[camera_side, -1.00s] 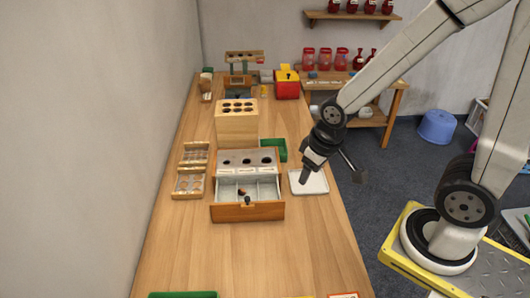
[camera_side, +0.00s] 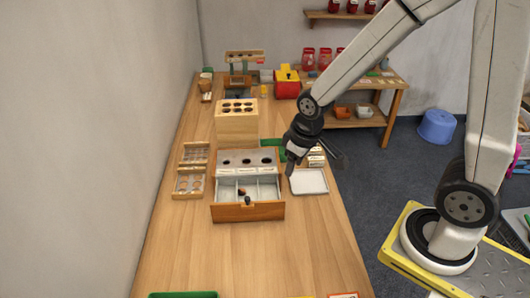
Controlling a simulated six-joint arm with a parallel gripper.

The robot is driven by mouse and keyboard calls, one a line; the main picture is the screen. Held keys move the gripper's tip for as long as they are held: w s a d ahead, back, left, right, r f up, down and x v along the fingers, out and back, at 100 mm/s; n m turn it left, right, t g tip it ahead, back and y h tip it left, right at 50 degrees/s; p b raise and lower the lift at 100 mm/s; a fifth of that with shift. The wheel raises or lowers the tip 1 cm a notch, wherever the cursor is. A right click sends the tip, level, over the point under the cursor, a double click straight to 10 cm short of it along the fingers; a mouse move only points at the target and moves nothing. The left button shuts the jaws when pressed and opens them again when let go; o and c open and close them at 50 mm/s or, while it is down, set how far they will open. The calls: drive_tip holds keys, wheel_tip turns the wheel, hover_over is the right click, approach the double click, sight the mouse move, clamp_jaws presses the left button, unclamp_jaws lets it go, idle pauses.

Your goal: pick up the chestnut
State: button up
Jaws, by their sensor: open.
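A small brown chestnut (camera_side: 241,191) lies in the left part of the open drawer (camera_side: 262,211), whose inside is pale and divided into compartments. The drawer belongs to a wooden box with a grey top with several dark holes (camera_side: 246,160). My gripper (camera_side: 290,171) points down to the right of the drawer, above the far left corner of a white tray (camera_side: 310,187). It is apart from the chestnut and nothing shows between its jaws. The fingers are dark and small in this view.
A wooden block with several holes (camera_side: 237,127) stands behind the drawer box. Wooden racks (camera_side: 188,183) stand to the left. A green tray (camera_side: 268,142) is partly hidden behind my gripper. Small pale items (camera_side: 317,157) lie behind the white tray.

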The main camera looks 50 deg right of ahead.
drive_tip(key=w+f+n+g, duration=0.1)
drive_tip(key=w+f+n, duration=0.4)
drive_tip(key=w, duration=0.7)
drive_tip(key=n+g, duration=0.1)
drive_tip(key=n, duration=0.3)
hover_over(242, 192)
drive_tip(key=f, duration=1)
drive_tip(key=shift+w+d+f, duration=0.25)
drive_tip(key=shift+d+f, duration=0.15)
drive_tip(key=shift+w+f, duration=0.15)
drive_tip(key=shift+f, duration=0.15)
drive_tip(key=shift+a+f, duration=0.1)
drive_tip(key=shift+f, duration=3.75)
drive_tip(key=c, duration=0.6)
drive_tip(key=shift+r, duration=0.15)
